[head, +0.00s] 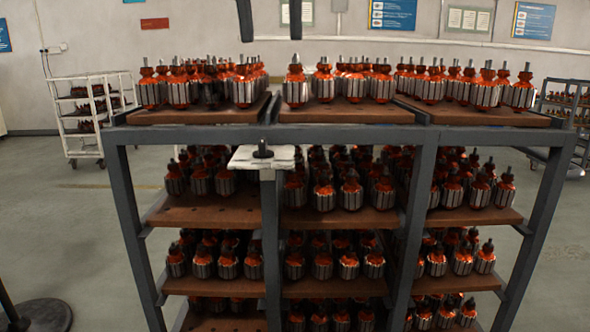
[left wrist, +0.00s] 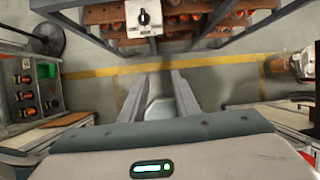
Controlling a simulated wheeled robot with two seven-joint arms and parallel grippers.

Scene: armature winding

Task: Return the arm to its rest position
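My left gripper (head: 270,36) hangs in from the top edge of the head view as two dark fingers, set apart with only wall between them. In the left wrist view its fingers (left wrist: 159,84) are apart and empty, with floor and a yellow line behind them. A small white stand (head: 280,163) with a black peg (head: 263,149) is in front of the rack in the head view. The stand also shows at the top of the left wrist view (left wrist: 137,33), apart from the fingers. My right gripper is in neither view.
A grey rack (head: 128,220) with brown boards holds many orange-and-silver armatures on several levels. A white cart (head: 83,150) stands at the back left, another cart (head: 565,105) at the right. A black round base (head: 45,316) is at lower left.

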